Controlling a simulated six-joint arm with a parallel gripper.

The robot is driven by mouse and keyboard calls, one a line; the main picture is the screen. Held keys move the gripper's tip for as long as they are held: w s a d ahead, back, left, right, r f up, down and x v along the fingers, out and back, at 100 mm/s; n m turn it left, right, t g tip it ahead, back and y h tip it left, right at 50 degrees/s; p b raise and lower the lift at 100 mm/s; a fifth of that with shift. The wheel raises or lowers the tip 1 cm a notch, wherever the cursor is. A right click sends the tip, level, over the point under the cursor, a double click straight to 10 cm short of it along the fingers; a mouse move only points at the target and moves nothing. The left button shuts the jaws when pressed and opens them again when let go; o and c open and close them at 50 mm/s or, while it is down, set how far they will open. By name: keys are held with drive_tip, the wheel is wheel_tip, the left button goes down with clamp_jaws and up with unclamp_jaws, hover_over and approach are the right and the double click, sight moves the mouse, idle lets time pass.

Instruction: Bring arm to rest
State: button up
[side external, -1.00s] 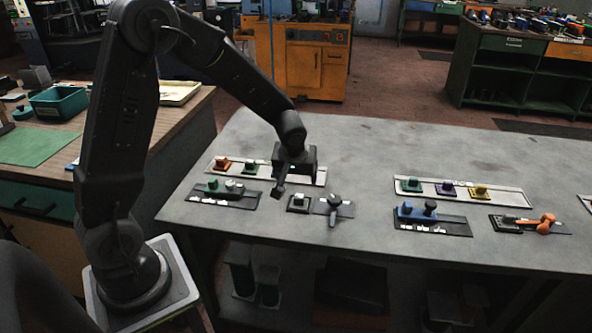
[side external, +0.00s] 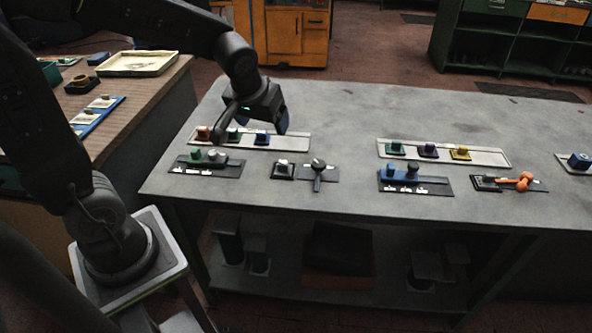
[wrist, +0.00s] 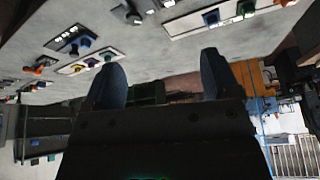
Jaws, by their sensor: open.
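My gripper (side external: 256,118) is raised above the left half of the grey bench (side external: 350,105), by the back tray. Its two fingers are spread with nothing between them, as the wrist view (wrist: 162,78) also shows. In the side external view it is apart from the fixtures and partly overlaps the tray. That pale tray (side external: 298,142) holds an orange block (side external: 203,132), a green block (side external: 234,135) and a blue block (side external: 262,138). In front are a dark plate with a green block (side external: 196,154), a small dark pad with a pale block (side external: 282,166), and a dark-handled lever (side external: 318,170).
On the right stand a tray (side external: 487,157) with green, purple and yellow blocks, a dark plate with a blue block (side external: 387,170), and an orange lever (side external: 522,181). A wooden side table (side external: 165,85) stands at left. The bench's back middle is clear.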

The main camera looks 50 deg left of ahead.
drive_tip(key=s+d+r+m+h, duration=0.1)
drive_tip(key=s+d+r+m, duration=0.2)
drive_tip(key=s, duration=0.4)
drive_tip(key=s+d+r+m+t+h, duration=0.1)
drive_tip(key=s+d+r+m, duration=0.1)
drive_tip(key=s, duration=0.4)
drive_tip(key=shift+s+d+r+m, duration=0.4)
drive_tip(key=shift+d+r, duration=0.15)
drive_tip(key=shift+d, duration=0.25)
drive_tip(key=shift+w, duration=0.1)
